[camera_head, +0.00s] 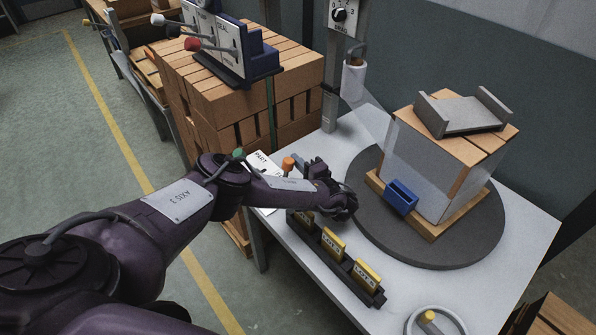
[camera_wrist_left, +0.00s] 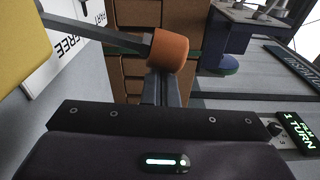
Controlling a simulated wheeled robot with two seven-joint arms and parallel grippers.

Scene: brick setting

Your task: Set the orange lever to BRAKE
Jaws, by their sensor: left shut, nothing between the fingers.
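The orange lever knob (camera_head: 288,163) stands at the left edge of the white table, beside a white label plate (camera_head: 262,163). In the left wrist view the orange knob (camera_wrist_left: 168,50) sits on a grey shaft (camera_wrist_left: 95,30). The plate (camera_wrist_left: 65,45) there reads FREE and, partly cut off, PART. No BRAKE label is readable. My left gripper (camera_head: 311,171) is shut and empty, close beside the knob. Its closed fingers (camera_wrist_left: 165,90) point at the knob in the wrist view; I cannot tell whether they touch it. My right gripper is not in view.
A black rack (camera_head: 335,262) with yellow lot tags lies in front of my left wrist. To the right is a dark turntable (camera_head: 440,250) bearing a wrapped brick stack (camera_head: 430,165). A post with a dial (camera_head: 340,14) stands behind. Brick piles (camera_head: 215,105) stand beyond the table's left edge.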

